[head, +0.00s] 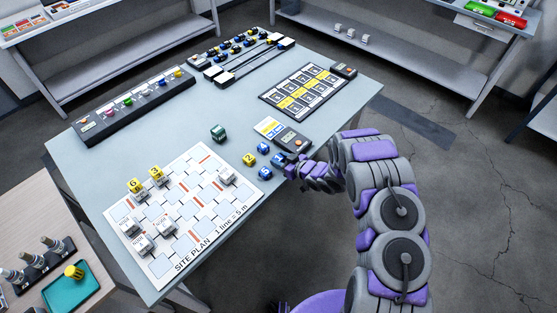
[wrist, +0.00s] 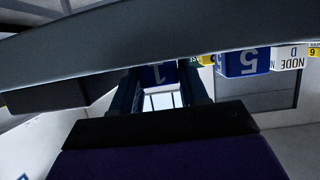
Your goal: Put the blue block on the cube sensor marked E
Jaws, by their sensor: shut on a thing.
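My gripper (head: 287,167) is at the right part of the table, shut on a blue block (head: 278,159). In the wrist view this block (wrist: 158,75) shows a "1" between the two fingers. A second blue block (head: 264,147) sits just beyond it; a blue block marked "5" (wrist: 240,63) shows in the wrist view. White cube sensors stand on the site plan (head: 185,255): one at the right (head: 226,176) and several at the left, such as one (head: 165,225). Their letters are too small to tell which is E. A cube marked NODE D (wrist: 290,58) shows in the wrist view.
A yellow block (head: 249,159) and a green block (head: 218,132) stand near the plan. Yellow-topped cubes (head: 135,185) stand at its upper left. A handheld device (head: 291,139) lies behind my gripper. A rack (head: 135,105) and a card board (head: 307,90) lie farther back.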

